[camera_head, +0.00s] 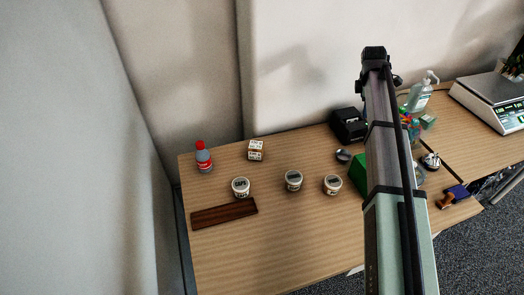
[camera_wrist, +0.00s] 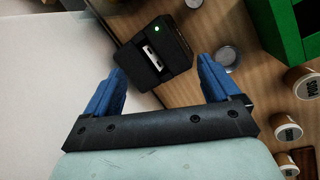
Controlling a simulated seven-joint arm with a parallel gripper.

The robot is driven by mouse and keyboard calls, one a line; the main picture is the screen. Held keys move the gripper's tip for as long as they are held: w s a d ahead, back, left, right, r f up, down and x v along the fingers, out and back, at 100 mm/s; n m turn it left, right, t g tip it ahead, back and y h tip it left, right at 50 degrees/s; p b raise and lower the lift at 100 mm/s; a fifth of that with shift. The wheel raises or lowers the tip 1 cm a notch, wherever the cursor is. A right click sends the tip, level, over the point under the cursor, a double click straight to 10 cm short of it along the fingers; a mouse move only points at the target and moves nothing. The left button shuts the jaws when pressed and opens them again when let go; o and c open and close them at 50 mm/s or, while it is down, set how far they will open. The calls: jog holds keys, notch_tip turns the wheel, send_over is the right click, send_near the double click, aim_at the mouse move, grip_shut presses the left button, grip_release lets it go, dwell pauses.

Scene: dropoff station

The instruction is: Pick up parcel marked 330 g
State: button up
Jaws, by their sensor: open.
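No parcel with a readable 330 g mark shows in either view. A small whitish block with dark marks (camera_head: 255,150) stands at the back left of the wooden table (camera_head: 280,240); its marks are too small to read. My gripper (camera_wrist: 160,66) shows in the wrist view with its two blue fingers spread apart and nothing held between them. A black device with a green light (camera_wrist: 154,50) lies beyond the fingertips. My arm hides part of the table's right side in the head view.
A red-capped bottle (camera_head: 203,157), a dark brown board (camera_head: 225,213) and lidded tubs (camera_head: 293,180) stand on the left table. A green bin (camera_head: 358,173) is partly behind my arm. A pump bottle (camera_head: 420,93) and a scale (camera_head: 490,103) are at right. The front middle is clear.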

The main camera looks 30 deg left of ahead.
jog(key=s+a+f+g, duration=0.1)
jog(key=s+a, duration=0.4)
jog(key=a, duration=0.4)
jog(key=s+a+f, duration=0.1)
jog(key=s+a, duration=0.4)
jog(key=a, duration=0.3)
jog(key=g+y, duration=0.1)
jog(key=g, duration=0.1)
send_near(256, 145)
jog(key=f, duration=0.4)
jog(key=a+f, duration=0.1)
jog(key=f, duration=0.2)
jog(key=shift+w, duration=0.15)
jog(key=shift+d+f, duration=0.2)
jog(key=shift+f, duration=1.1)
jog(key=shift+d+f, duration=0.2)
jog(key=shift+f, duration=1.1)
jog(key=shift+c, duration=0.2)
jog(key=c, duration=1.3)
jog(key=shift+o, duration=0.2)
